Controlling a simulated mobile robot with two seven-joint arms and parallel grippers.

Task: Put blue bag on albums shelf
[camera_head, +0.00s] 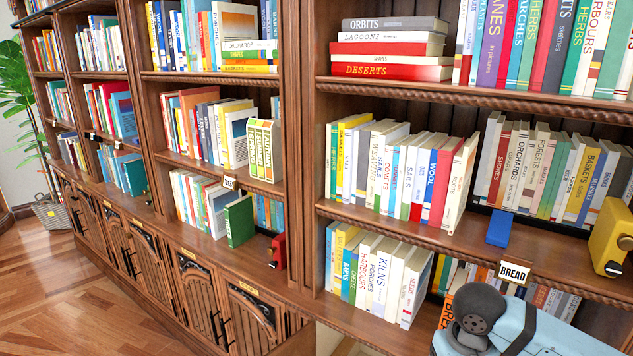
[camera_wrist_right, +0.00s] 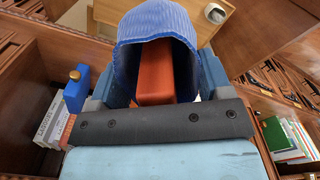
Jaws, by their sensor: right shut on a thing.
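The blue bag (camera_wrist_right: 157,20) shows in the right wrist view as a ribbed, hood-shaped thing with its dark open mouth towards the camera. An orange-red block-like thing (camera_wrist_right: 155,80) shows inside that mouth. My right gripper (camera_wrist_right: 160,72) has a finger on each side of the bag and is shut on it. The bag is not visible in the head view, where only part of my right arm shows at the bottom right. My left gripper is not in view. I cannot read an albums label on any shelf.
The bookcase shelves are packed with books. A shelf label (camera_head: 515,272) reads BREAD. A small blue block (camera_head: 498,228) and a yellow thing (camera_head: 612,238) stand on the shelf above it. A red thing (camera_head: 277,250) stands lower left. Open wooden floor (camera_head: 70,300) lies at left.

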